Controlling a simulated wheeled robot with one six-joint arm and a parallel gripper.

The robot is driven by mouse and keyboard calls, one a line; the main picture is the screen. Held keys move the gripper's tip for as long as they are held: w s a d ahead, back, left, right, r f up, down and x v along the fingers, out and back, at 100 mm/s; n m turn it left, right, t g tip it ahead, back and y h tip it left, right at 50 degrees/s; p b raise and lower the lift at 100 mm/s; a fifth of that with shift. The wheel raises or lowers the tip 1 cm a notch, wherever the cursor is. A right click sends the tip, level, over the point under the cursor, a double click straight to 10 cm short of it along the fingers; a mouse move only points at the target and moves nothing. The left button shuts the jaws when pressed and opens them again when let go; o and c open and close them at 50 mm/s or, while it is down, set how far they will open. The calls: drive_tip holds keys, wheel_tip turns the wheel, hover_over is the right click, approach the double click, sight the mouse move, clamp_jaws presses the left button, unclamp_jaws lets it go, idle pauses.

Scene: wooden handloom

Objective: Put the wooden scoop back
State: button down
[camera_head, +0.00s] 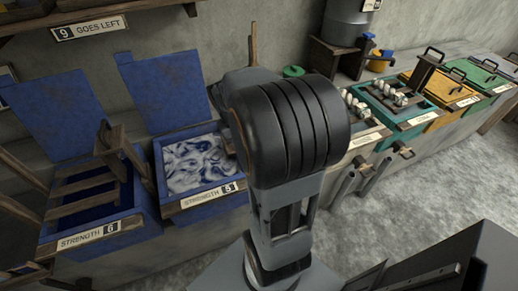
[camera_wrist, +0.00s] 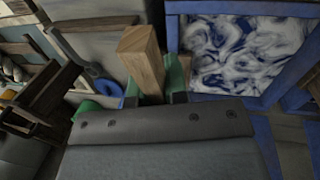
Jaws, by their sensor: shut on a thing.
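My gripper (camera_wrist: 156,97) is at the middle of the wrist view, shut on a square-ended wooden bar, the wooden scoop's handle (camera_wrist: 142,58). The handle points up and towards the wrist camera. The scoop's bowl is not seen in this view. In the head view my arm covers the gripper. A thin upright wooden stick (camera_head: 252,50) shows behind the arm there; I cannot tell whether it is the scoop.
The open blue vat marked Strength 5 (camera_head: 219,189) holds swirling blue-white liquid, left of my arm; it also shows in the wrist view (camera_wrist: 172,30). The Strength 6 vat (camera_head: 130,226) holds a wooden rack. Teal, yellow and green vats (camera_head: 432,121) line the right.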

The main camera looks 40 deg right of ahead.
drive_tip(key=shift+m+t, duration=0.3)
drive_tip(key=d+f+b, duration=0.1)
drive_tip(key=d+f, duration=0.2)
drive_tip(key=d, duration=0.1)
drive_tip(key=w+d+f, duration=0.1)
drive_tip(key=d+f, duration=0.3)
drive_tip(key=d, duration=0.1)
drive_tip(key=d+f+b, duration=0.1)
drive_tip(key=d+f, duration=0.3)
drive_tip(key=shift+w+d+b, duration=0.15)
drive_tip(key=shift+w+b, duration=0.05)
drive_tip(key=shift+b, duration=0.15)
drive_tip(key=shift+w+d+f, duration=0.15)
drive_tip(key=shift+d+f, duration=0.3)
drive_tip(key=shift+f, duration=1.6)
drive_tip(key=shift+f, duration=0.1)
drive_tip(key=shift+f+b, duration=0.15)
drive_tip(key=shift+b, duration=0.25)
drive_tip(key=c, duration=1.1)
unclamp_jaws()
drive_tip(key=shift+c, duration=0.2)
